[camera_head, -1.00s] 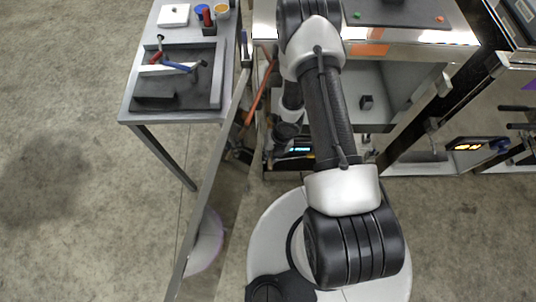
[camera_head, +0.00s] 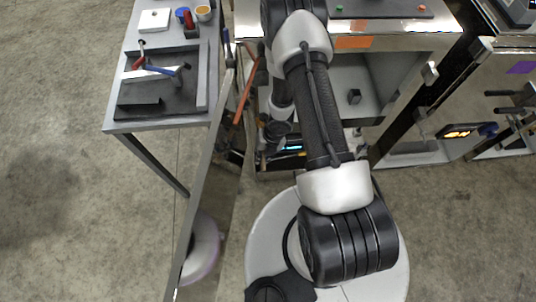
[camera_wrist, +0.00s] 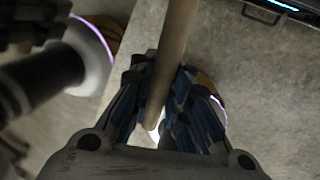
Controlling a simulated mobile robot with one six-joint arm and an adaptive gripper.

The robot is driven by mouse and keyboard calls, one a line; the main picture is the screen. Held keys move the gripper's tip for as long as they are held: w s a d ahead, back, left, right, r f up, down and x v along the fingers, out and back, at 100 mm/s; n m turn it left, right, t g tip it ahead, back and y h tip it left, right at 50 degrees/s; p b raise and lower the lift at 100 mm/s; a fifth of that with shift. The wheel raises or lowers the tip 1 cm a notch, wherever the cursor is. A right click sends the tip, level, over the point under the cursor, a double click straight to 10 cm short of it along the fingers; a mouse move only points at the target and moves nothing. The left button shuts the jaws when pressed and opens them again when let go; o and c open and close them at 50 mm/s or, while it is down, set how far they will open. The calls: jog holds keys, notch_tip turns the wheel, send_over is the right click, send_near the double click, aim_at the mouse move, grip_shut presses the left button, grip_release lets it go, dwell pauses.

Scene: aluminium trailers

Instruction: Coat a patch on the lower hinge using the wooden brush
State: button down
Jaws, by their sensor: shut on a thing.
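The wooden brush (camera_wrist: 174,35) shows in the wrist view as a plain, light-brown round handle. My gripper (camera_wrist: 160,92) is shut around this handle, with its blue-grey fingers on both sides. The handle runs up from the fingers to the top edge of the view. The bristles cannot be made out. In the head view the gripper and brush cannot be told apart behind my arm, low beside the open cabinet. The lower hinge cannot be clearly made out in either view, so I cannot tell whether the brush touches it.
A metal door panel (camera_head: 206,175), seen edge-on, stands open left of my arm. An orange bar (camera_head: 244,95) slants beside it. A grey table (camera_head: 118,118) with a tray, tools and small pots stands at left. An open cabinet (camera_head: 388,82) is at right. Floor at far left is clear.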

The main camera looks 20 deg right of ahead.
jog(key=shift+w+a, duration=0.2)
jog(key=shift+a, duration=0.35)
jog(key=s+a+b, duration=0.1)
jog(key=s+b, duration=0.4)
jog(key=b, duration=0.3)
jog(key=shift+s+a, duration=0.4)
